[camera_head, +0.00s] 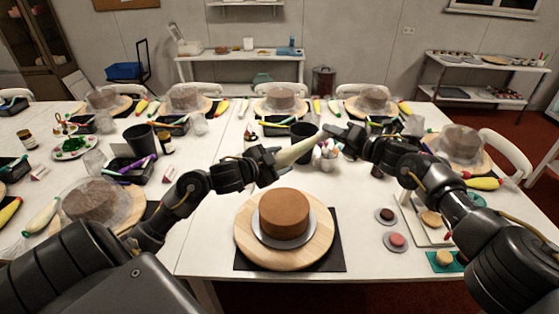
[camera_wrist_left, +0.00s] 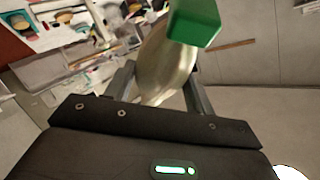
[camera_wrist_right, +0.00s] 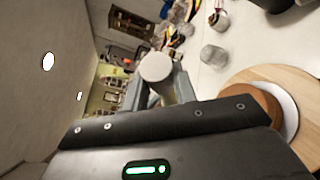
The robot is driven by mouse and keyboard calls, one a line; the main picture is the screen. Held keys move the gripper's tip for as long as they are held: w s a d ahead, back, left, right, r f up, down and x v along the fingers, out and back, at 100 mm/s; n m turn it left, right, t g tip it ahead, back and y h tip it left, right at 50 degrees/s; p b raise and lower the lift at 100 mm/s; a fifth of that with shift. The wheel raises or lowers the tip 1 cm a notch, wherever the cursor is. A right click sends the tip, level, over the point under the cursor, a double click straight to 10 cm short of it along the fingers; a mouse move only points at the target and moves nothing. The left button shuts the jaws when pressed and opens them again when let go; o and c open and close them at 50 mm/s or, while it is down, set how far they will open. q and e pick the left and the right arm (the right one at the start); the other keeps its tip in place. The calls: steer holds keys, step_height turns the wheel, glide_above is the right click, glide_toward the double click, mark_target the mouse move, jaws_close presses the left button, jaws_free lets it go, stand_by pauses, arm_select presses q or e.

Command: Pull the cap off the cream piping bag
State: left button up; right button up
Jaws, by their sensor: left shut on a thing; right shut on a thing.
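The cream piping bag (camera_head: 298,152) is held up in the air above the table, slanting up to the right. My right gripper (camera_head: 328,131) is shut at the bag's upper right tip. In the right wrist view a white round-ended piece (camera_wrist_right: 156,67), apparently the cap, sits between the fingers. Whether the cap is still on the bag cannot be told.
Below the bag a brown cake (camera_head: 284,213) stands on a wooden turntable (camera_head: 256,252). Small discs (camera_head: 396,240) and a board lie at right. The air around the bag looks clear.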

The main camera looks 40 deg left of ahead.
steer(key=shift+w+d+r, duration=1.55)
steer(key=shift+d+r, duration=0.1)
steer(key=shift+d, duration=0.1)
